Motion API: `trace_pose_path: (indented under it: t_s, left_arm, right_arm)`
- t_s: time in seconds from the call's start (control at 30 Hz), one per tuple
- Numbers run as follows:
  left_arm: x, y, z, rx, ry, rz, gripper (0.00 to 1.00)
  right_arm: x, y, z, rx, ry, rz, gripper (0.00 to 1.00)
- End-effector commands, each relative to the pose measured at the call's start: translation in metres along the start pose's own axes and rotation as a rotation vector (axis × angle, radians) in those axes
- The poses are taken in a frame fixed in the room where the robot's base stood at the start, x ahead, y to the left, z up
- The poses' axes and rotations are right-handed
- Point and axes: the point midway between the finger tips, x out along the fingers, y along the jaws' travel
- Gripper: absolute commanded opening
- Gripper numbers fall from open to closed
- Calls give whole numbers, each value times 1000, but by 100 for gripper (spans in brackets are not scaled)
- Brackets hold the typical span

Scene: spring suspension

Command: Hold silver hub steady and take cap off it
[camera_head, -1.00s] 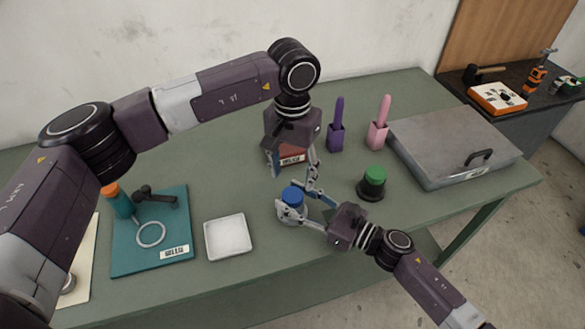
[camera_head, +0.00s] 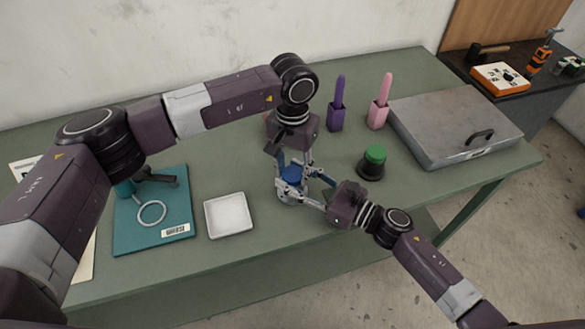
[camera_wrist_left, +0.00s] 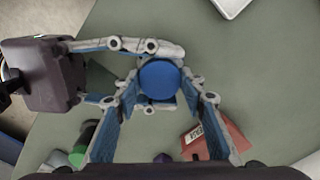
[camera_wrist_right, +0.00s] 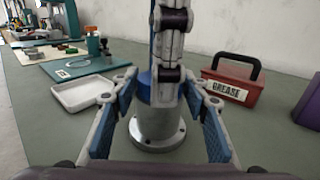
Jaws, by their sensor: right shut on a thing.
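The silver hub (camera_wrist_right: 155,130) stands upright on the green table, with its round flange on the tabletop. The blue cap (camera_wrist_left: 159,80) sits on top of the hub. My right gripper (camera_wrist_right: 158,108) is shut on the hub from the side, one finger on each side of it. My left gripper (camera_wrist_left: 163,82) points down from above. Its fingers are open, one on each side of the cap, and a small gap seems to show. In the head view the fingers of both grippers partly hide the cap (camera_head: 291,174) and the hub.
A white tray (camera_head: 228,215) lies left of the hub. A green-topped black piece (camera_head: 373,163) stands to the right. A red grease box (camera_wrist_right: 232,88), purple holder (camera_head: 337,118), pink holder (camera_head: 378,113) and metal case (camera_head: 455,130) are farther back.

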Motion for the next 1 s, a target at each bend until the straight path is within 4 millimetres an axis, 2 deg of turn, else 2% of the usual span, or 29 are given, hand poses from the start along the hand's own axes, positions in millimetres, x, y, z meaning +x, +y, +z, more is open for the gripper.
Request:
trace_pose_path:
  t_s: [0.03, 0.23, 0.37, 0.6, 0.93, 0.97, 1.0]
  left_arm:
    - [0, 0, 0, 0, 0, -1, 28]
    - [0, 0, 0, 0, 0, -1, 8]
    - [0, 0, 0, -48, 0, -1, 8]
    - [0, 0, 0, -266, 0, 0, 8]
    - [0, 0, 0, -292, 0, -1, 8]
    - [0, 0, 0, -291, 0, -1, 40]
    - [0, 0, 0, -291, 0, -1, 45]
  right_arm:
    - [0, 0, 1, -1, -2, 0, 0]
    - [0, 0, 2, -1, -2, 0, 0]
    - [0, 0, 2, -1, -2, 0, 0]
    - [0, 0, 2, -1, -2, 0, 0]
    - [0, 0, 2, -1, -2, 0, 0]
    - [0, 0, 2, -1, -2, 0, 0]
    - [0, 0, 2, -1, -2, 0, 0]
